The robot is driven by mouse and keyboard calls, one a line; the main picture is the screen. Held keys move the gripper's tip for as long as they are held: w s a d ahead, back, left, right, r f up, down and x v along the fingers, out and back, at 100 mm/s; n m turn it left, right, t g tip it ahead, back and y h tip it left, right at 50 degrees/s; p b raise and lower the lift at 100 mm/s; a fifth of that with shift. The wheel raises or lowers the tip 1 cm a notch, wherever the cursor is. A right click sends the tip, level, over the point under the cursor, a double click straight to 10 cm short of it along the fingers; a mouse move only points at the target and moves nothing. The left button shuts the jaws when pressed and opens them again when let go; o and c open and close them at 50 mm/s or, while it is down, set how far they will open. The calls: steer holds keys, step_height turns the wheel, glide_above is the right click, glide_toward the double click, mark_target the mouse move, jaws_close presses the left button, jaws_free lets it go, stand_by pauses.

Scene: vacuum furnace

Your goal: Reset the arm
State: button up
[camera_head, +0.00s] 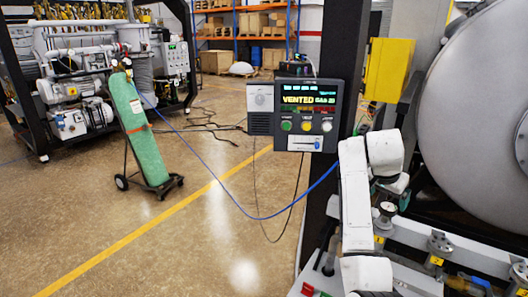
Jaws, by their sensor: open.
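My white arm (355,200) stands folded at the lower right. It rises from the bottom edge and bends over at the top to a white wrist section (385,150). My gripper (392,190) hangs below that section, small and dark, partly hidden by the arm; its jaws are open. I see nothing held in it. It is in front of the furnace frame, close to metal fittings (384,216).
A control panel (302,113) reading "VENTED" is on a dark post left of the arm. The large grey furnace chamber (478,130) is at right. A green gas cylinder (138,132) stands on a cart at left. A blue cable (215,176) hangs across; the middle floor is mostly clear.

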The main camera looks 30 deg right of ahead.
steer(key=s+a+f+n+y, duration=0.1)
steer(key=s+a+f+n, duration=0.3)
steer(key=a+f, duration=0.5)
steer(key=s+a+f+n+y, duration=0.1)
steer(key=s+a+f+n, duration=0.25)
steer(key=a+f, duration=0.6)
steer(key=s+a+f+n+y, duration=0.2)
steer(key=s+a+f+n, duration=0.1)
steer(key=s+a, duration=0.5)
steer(key=s+a+f+n+y, duration=0.1)
steer(key=s+a+f+n, duration=0.2)
steer(key=s+a, duration=0.6)
steer(key=shift+f+n+y, duration=0.15)
steer(key=shift+n+y, duration=0.25)
steer(key=shift+n, duration=0.85)
steer(key=shift+c, duration=0.5)
